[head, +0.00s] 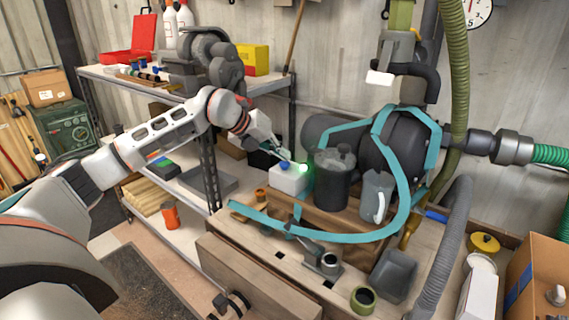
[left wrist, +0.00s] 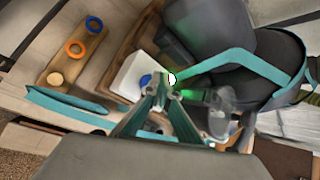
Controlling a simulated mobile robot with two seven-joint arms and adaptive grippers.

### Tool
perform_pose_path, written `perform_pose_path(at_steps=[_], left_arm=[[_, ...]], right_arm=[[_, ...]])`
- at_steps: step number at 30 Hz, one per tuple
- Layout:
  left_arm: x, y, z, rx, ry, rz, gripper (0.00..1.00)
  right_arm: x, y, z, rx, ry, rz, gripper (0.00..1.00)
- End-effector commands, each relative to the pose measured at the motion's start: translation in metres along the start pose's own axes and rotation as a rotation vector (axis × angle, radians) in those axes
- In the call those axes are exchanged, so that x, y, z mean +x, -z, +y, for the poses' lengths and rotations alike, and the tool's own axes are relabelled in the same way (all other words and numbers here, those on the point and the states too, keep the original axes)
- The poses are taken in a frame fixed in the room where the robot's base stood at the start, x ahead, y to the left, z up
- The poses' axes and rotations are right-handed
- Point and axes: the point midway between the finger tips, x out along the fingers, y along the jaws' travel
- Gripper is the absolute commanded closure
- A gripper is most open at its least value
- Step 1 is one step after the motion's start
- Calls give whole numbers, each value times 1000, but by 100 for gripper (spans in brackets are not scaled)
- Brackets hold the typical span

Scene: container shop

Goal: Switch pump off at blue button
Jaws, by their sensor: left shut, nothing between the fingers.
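A small white box (head: 288,180) stands on the workbench with a blue button (head: 285,164) on top. A green light (head: 303,169) glows at its right side. In the left wrist view the white box (left wrist: 131,78), the blue button (left wrist: 146,80) and the green glow (left wrist: 182,66) also show. The pump (head: 390,145), a dark drum with teal bands, is to the right. My left gripper (head: 279,154) is shut and empty, its tips close by the blue button; in the left wrist view (left wrist: 160,80) they partly cover the box's edge. I cannot tell whether they touch the button.
A dark grey canister (head: 333,180) and a grey jug (head: 376,196) stand right of the box. A teal strip (head: 310,233) curves in front. A grey shelf (head: 145,82) with tools stands behind my arm. An open drawer (head: 250,282) juts out at the front.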

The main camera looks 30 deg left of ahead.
Motion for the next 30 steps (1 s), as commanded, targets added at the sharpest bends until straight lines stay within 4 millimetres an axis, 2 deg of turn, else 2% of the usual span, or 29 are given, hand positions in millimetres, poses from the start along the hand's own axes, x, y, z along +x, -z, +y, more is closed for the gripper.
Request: perform_pose_path(at_steps=[6, 30], left_arm=[[6, 4, 4, -1, -1, 2, 100], [5, 4, 4, 0, -1, 2, 100]], right_arm=[[2, -3, -1, 1, 1, -2, 100], [0, 2, 0, 1, 0, 4, 100]])
